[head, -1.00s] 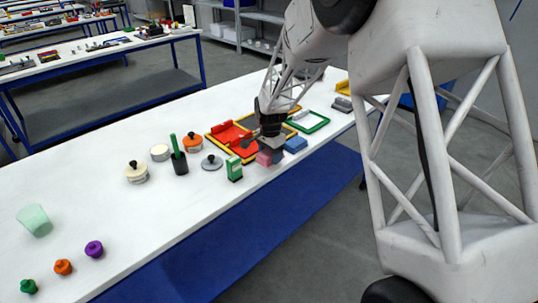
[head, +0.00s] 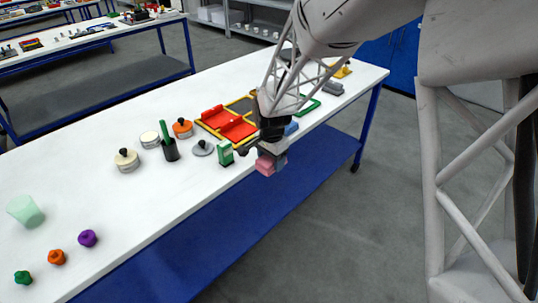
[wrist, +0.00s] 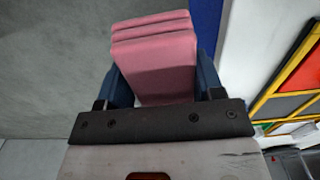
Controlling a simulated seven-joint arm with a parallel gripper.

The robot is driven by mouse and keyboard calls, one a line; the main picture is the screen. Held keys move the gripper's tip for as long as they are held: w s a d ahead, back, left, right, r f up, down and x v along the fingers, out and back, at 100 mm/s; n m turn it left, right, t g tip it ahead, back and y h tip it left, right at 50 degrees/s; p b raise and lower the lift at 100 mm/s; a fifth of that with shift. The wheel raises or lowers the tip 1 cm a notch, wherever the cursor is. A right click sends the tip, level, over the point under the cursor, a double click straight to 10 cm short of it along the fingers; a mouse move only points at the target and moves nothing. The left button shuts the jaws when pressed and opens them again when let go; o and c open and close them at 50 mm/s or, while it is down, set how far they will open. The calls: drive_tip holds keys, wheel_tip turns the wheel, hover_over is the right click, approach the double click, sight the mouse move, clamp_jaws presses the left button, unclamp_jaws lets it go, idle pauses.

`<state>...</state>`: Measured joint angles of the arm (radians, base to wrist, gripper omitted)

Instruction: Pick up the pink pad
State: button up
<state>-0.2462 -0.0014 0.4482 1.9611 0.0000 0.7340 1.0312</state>
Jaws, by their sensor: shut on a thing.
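The pink pad (head: 265,165) is a block with a ridged end. It hangs in my gripper (head: 271,153) just off the front edge of the white table, beside the green block. In the wrist view the pink pad (wrist: 157,65) fills the space between the two blue fingers of my gripper (wrist: 163,78), which are shut on its sides. The floor shows behind it there. Part of the pad is hidden by my gripper.
Several knobs and a pale green cup (head: 25,211) stand at the left.

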drive_tip(key=shift+s+d, duration=0.1)
drive_tip(key=shift+s, duration=0.2)
idle(0.4)
